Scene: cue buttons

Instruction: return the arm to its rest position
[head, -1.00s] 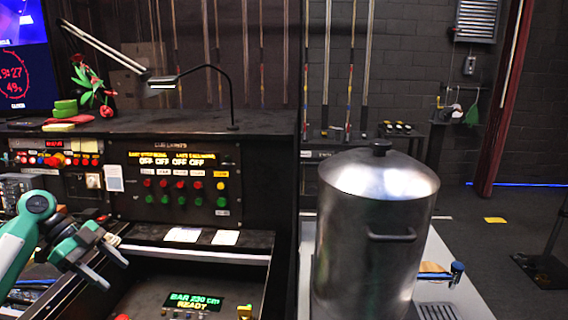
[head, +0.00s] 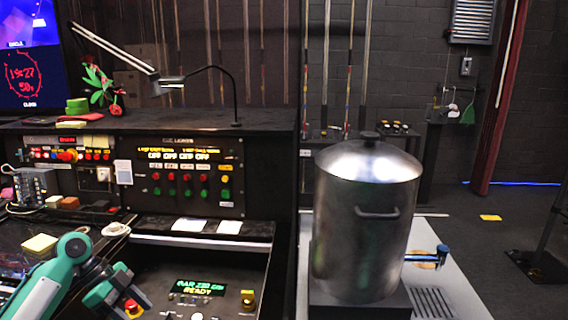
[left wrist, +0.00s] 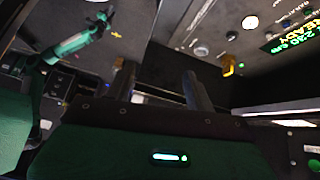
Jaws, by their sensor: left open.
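My left gripper (head: 122,294) is low at the left of the head view, over the left part of the dark console. Its green and white arm comes in from the bottom left corner. In the left wrist view its two dark fingers (left wrist: 158,90) stand apart with nothing between them. The gripper is open and empty. A green and white arm also shows at the upper left of the left wrist view, with a small blurred end (left wrist: 102,20). My right gripper does not show in the head view.
The console has a green READY display (head: 197,287), a yellow button (head: 248,298) and a back panel of red and green buttons (head: 188,184). A large steel pot (head: 362,235) stands to the right.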

